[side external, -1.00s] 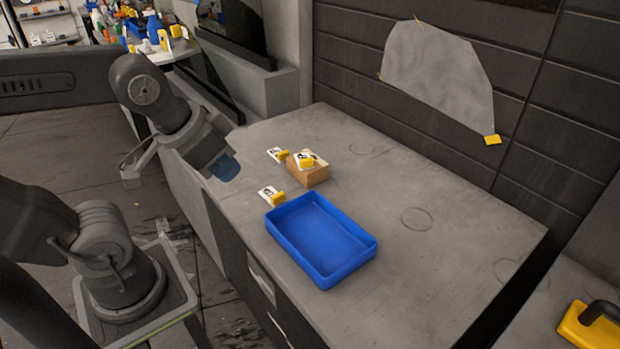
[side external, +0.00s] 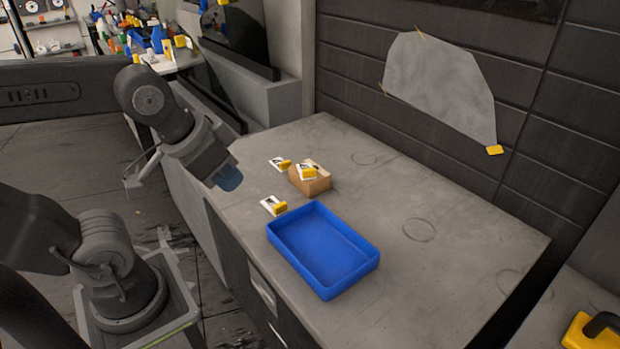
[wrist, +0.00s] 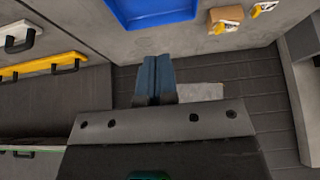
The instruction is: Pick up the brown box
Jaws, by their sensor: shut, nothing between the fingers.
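The brown box (side external: 311,184) sits on the grey bench top, behind the blue tray, with a white-and-yellow piece (side external: 307,171) lying on top of it. In the wrist view the box (wrist: 226,16) is near the top edge, right of the tray. My gripper (side external: 228,178) is left of the box in the side view, above the bench's left edge, apart from the box. In the wrist view my gripper's blue fingers (wrist: 154,80) are together with nothing between them.
A blue tray (side external: 350,286), which looks empty, stands in front of the box. Two more white-and-yellow pieces (side external: 280,163) (side external: 273,205) lie on the bench left of the box. The bench top (side external: 455,255) is clear to the right. A dark panelled wall (side external: 560,130) rises behind.

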